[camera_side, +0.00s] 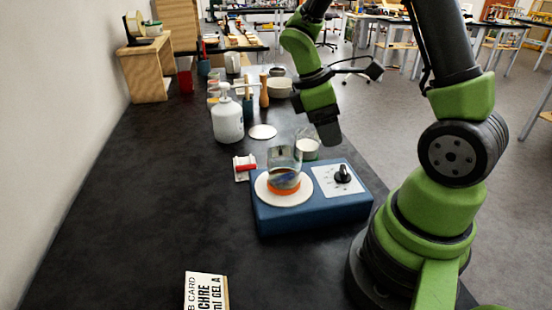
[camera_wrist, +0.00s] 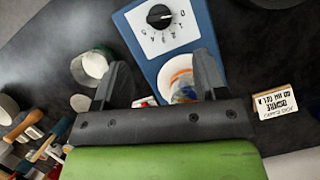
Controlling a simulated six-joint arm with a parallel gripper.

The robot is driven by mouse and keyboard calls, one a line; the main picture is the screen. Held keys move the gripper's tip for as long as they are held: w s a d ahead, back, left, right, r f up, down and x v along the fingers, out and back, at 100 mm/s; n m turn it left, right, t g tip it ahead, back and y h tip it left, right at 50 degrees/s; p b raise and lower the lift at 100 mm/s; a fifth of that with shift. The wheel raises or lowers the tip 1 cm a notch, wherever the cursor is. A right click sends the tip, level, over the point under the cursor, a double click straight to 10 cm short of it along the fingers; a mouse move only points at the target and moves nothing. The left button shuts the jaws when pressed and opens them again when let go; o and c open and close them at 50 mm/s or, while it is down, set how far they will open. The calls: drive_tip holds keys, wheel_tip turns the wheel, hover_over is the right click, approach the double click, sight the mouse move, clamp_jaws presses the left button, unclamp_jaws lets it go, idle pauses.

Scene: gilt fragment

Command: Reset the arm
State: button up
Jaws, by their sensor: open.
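My gripper (camera_side: 328,132) hangs above the far side of the blue hotplate (camera_side: 300,216), behind the glass beaker. In the wrist view its two fingers (camera_wrist: 163,76) are spread apart with nothing held between them. The glass beaker (camera_side: 284,172) with dark contents and an orange lower part stands upright on the round white plate (camera_side: 262,190) of the hotplate. In the wrist view the beaker (camera_wrist: 183,92) shows beside the right finger, partly hidden by it. The black dial (camera_side: 343,174) sits on a white panel. It also shows in the wrist view (camera_wrist: 159,17).
A glass with white contents (camera_side: 307,148) stands behind the hotplate. A white pump bottle (camera_side: 227,122), a white disc (camera_side: 263,132) and a red-and-white item (camera_side: 244,168) are to the left. A printed card (camera_side: 206,290) lies in front. The left bench top is clear.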

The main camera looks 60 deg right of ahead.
drive_tip(key=s+a+r+m+t+y, duration=0.2)
drive_tip(key=s+a+r+m+t, duration=0.1)
drive_tip(key=a+r+m+t, duration=0.2)
drive_tip(key=s+a+r+m+t+y, duration=0.2)
drive_tip(key=a+r+m+t, duration=0.3)
drive_tip(key=a+r, duration=0.3)
drive_tip(key=shift+s+a+r+t, duration=0.4)
drive_tip(key=shift+r+t, duration=0.1)
drive_tip(key=shift+r, duration=0.35)
